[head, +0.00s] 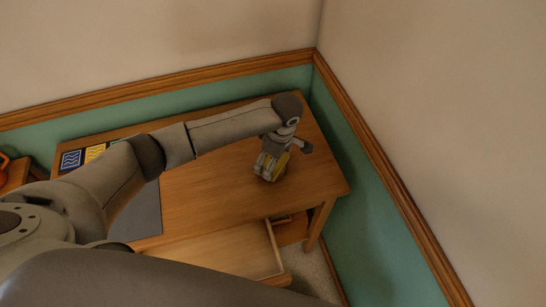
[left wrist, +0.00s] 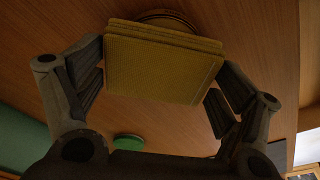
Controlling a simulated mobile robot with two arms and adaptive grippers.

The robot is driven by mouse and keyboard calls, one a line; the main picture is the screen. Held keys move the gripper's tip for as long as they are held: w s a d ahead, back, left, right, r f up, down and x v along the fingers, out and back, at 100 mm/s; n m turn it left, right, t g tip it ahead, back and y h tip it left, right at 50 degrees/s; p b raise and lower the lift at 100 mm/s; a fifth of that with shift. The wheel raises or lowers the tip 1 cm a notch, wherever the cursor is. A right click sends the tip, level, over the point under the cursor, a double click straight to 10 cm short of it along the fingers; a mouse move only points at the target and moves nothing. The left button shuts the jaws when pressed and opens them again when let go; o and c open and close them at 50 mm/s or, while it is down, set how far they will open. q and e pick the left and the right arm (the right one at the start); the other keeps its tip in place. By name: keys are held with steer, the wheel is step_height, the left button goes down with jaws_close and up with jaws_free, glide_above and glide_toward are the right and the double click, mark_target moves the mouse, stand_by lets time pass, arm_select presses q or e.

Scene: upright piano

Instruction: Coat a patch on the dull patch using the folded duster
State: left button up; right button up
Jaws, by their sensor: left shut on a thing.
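My left gripper (head: 268,168) reaches over the right part of the wooden tabletop, pointing down. It is shut on the folded duster, a yellow ribbed pad (left wrist: 160,68), which sits between its two fingers in the left wrist view. A sliver of the duster (head: 281,164) also shows beside the fingers in the head view. The duster is at or very near the wood; I cannot tell if it touches. A dark curved rim (left wrist: 170,14) shows on the wood just behind the duster. I cannot make out the dull patch clearly. My right gripper is not in view.
The wooden desk (head: 200,200) has an open drawer (head: 225,255) at its front. A dark grey mat (head: 138,215), a blue card (head: 71,160) and a yellow card (head: 94,153) lie on the left. Walls close in behind and right. A green disc (left wrist: 128,142) shows in the left wrist view.

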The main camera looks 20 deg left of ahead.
arm_select(q)
steer(key=shift+s+f+p, duration=0.15)
steer(key=shift+p, duration=0.35)
stand_by(1.4)
stand_by(0.4)
step_height(320, 180, up, 7)
steer(key=p, duration=0.9)
stand_by(0.6)
